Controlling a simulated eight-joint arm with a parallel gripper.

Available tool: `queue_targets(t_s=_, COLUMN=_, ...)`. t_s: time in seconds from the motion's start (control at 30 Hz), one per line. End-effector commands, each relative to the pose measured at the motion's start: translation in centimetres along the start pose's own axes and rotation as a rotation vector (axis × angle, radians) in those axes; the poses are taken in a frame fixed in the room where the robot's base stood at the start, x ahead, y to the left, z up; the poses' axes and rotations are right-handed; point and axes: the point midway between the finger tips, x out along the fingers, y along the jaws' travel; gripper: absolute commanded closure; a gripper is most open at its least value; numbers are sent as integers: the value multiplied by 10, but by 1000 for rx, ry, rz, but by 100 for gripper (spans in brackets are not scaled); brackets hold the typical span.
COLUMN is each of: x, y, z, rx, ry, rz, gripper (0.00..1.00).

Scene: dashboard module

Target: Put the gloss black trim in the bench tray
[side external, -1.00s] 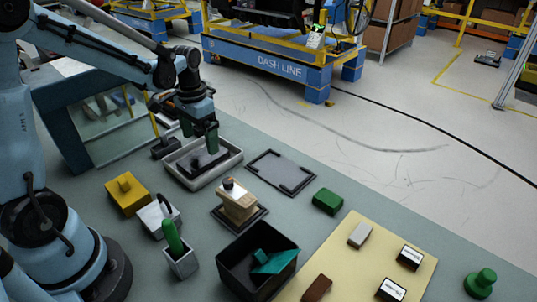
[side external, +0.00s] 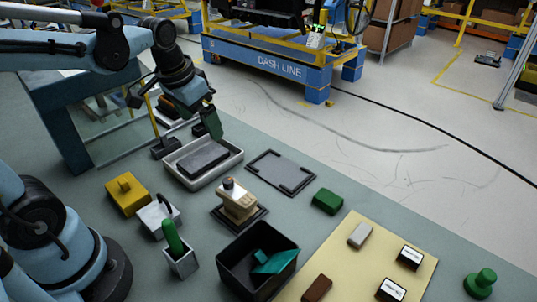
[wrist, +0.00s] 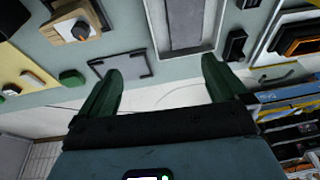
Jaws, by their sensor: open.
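A dark slab with a glossy, light-reflecting top, which looks like the gloss black trim (side external: 203,157), lies in the pale grey bench tray (side external: 235,160) in the side view. In the wrist view the trim (wrist: 186,22) shows as a grey panel inside the tray (wrist: 218,22), cut off at the top edge. My gripper (side external: 214,130) is tilted above the back right part of the tray, clear of the trim. In the wrist view my gripper's (wrist: 162,68) green fingers are wide apart with nothing between them.
A flat black-cornered fixture (side external: 282,172) lies right of the tray. A wooden block on a dark base (side external: 238,203), a yellow block (side external: 127,194) and a black bin (side external: 232,270) stand nearer.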

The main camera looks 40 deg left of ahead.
Motion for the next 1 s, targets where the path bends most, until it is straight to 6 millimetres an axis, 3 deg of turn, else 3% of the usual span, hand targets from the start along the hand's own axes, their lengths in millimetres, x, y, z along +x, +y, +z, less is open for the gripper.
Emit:
queue_targets(t_s=0.2, x=-5, y=35, z=25, rx=-3, ry=199, rz=16, gripper=1)
queue_targets(t_s=0.4, x=-4, y=52, z=37, rx=-12, ry=309, rz=40, gripper=1)
queue_targets(t_s=1.0, x=-3, y=55, z=39, rx=-16, ry=335, rz=46, gripper=1)
